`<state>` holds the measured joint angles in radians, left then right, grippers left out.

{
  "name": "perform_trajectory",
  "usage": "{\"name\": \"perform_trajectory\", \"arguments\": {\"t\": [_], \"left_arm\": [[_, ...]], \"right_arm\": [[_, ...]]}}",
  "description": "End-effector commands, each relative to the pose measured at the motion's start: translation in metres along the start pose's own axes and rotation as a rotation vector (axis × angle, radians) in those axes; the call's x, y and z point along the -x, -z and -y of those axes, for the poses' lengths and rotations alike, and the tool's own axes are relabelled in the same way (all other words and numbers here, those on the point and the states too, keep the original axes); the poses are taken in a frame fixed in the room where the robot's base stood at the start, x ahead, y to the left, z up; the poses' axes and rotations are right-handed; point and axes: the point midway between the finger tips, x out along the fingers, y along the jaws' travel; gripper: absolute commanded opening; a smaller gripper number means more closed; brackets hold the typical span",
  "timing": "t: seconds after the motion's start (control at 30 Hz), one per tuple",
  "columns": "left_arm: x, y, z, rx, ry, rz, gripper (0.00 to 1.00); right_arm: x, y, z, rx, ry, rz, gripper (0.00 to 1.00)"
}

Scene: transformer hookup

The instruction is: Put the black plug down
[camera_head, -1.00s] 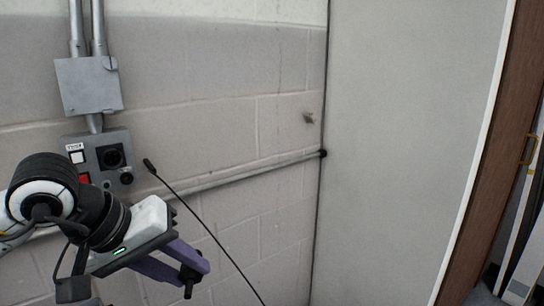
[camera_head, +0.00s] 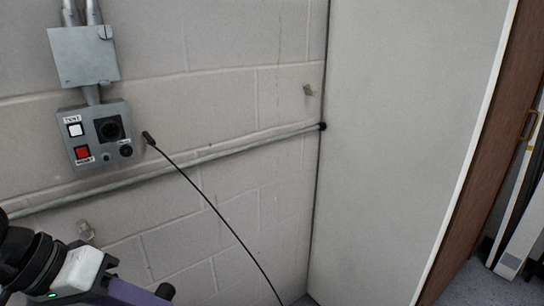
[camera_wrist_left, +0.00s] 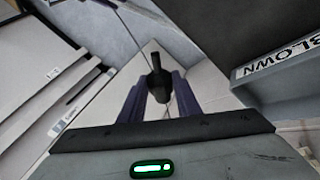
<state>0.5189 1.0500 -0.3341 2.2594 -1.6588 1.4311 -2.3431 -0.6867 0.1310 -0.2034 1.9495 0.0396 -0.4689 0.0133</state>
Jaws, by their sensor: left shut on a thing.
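My left gripper (camera_head: 150,294) is at the bottom left of the head view, mostly cut off by the lower edge. In the left wrist view its two purple fingers (camera_wrist_left: 160,88) are shut on the black plug (camera_wrist_left: 156,64). The plug stands out beyond the fingertips, with its lower part between them. It is held in the air, with no surface seen touching it. My right gripper is in neither view.
A grey control box (camera_head: 95,135) with a white button, a red button and a black socket (camera_head: 109,129) is on the block wall. A thin black rod or cable (camera_head: 205,199) crosses in front of a wall pipe (camera_head: 225,150). A pale panel (camera_head: 410,130) stands right. The wrist view shows a sign reading "BLOWN" (camera_wrist_left: 284,58).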

Motion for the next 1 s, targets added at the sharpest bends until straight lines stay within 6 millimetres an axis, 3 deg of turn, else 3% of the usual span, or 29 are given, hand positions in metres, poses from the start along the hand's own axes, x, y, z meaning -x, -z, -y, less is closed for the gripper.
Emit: {"name": "perform_trajectory", "arguments": {"t": [0.27, 0.47, 1.0], "left_arm": [[0.008, 0.000, 0.007, -0.011, 0.002, -0.003, 0.01], [0.005, 0.003, -0.006, -0.056, -0.021, 0.023, 0.01], [-0.020, 0.012, -0.118, -0.490, -0.188, 0.289, 0.01]], "right_arm": [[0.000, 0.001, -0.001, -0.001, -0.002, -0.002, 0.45], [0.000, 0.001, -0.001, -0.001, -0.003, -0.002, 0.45], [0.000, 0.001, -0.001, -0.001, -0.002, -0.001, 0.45]]}}
